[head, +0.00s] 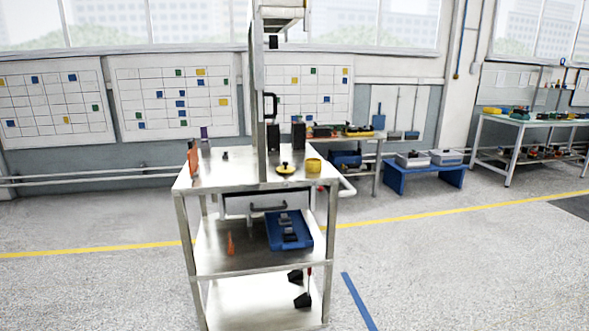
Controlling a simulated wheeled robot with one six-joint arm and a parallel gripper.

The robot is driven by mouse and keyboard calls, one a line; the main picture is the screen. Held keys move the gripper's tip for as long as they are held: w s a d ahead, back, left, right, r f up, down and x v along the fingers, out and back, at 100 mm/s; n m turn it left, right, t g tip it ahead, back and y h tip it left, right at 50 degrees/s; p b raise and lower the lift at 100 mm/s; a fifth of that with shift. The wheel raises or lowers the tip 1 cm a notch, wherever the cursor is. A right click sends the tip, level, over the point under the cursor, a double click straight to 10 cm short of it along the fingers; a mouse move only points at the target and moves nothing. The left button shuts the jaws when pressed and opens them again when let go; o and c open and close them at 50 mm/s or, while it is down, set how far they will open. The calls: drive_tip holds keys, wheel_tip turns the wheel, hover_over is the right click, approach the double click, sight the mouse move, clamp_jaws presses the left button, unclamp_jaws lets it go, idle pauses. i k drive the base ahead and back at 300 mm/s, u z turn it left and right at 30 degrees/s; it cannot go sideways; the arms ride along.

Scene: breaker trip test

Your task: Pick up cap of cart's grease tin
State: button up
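A wheeled metal cart (225,176) stands in front of me. On the right part of its top lies a low yellow disc with a dark knob (286,169), which looks like the grease tin's cap. A short round yellow tin (313,165) stands just right of it, near the cart's right edge. The two are close together but look apart. I cannot tell at this size whether the tin is open on top. My gripper is not in view.
A tall upright panel (258,100) with a black handle rises from the cart top, left of the disc. Dark blocks (298,135) stand at the back. An orange item (193,158) stands at the left edge. A blue tray (289,232) lies on the middle shelf.

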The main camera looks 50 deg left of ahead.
sight(285, 169)
drive_tip(key=u, duration=0.1)
drive_tip(key=i, duration=1.65)
drive_tip(key=u, duration=0.55)
drive_tip(key=i, duration=1)
drive_tip(key=u, duration=1.6)
drive_tip(key=i, duration=1.05)
drive_tip(key=u, duration=1)
